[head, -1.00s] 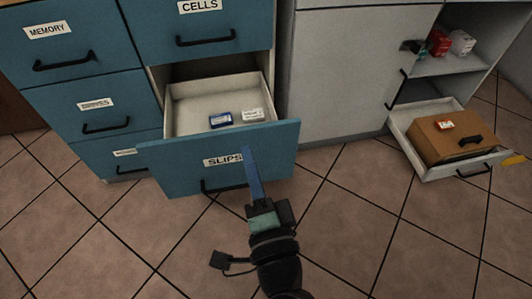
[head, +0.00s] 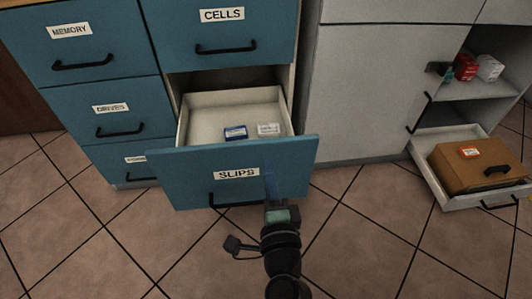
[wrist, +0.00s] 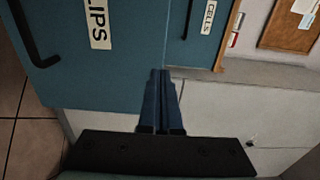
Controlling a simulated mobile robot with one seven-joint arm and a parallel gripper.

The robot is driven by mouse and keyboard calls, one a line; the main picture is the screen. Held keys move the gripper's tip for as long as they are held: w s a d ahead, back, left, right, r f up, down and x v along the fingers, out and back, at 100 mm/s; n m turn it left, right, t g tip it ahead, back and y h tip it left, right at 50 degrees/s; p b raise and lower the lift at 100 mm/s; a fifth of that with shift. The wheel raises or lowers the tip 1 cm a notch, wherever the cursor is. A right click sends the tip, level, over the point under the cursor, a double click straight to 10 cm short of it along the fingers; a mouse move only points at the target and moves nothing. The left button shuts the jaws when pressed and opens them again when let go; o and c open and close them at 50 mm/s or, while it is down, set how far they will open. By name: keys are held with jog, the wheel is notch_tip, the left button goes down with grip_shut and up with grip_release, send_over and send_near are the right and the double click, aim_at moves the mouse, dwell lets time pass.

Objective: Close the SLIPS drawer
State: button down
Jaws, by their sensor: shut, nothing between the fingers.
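The SLIPS drawer (head: 186,187) is pulled out of the blue cabinet, below the CELLS drawer (head: 230,30). Its blue front has a white label and a black bar handle. Inside lie a blue box (head: 236,132) and a white box (head: 268,129). My gripper (head: 271,178) is shut and empty, in front of the right part of the drawer front. In the wrist view my gripper (wrist: 160,75) points at the blue drawer front (wrist: 120,80), beside the SLIPS label. I cannot tell whether the fingertips touch it.
Blue drawers labelled MEMORY (head: 75,50) and DRIVES (head: 100,112) are shut at the left. At the right, a grey cabinet (head: 365,85) has an open low drawer (head: 433,184) holding a brown box (head: 470,165). The tiled floor in front is clear.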

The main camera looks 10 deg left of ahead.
aim_at(264, 145)
jog(key=shift+x, duration=2.3)
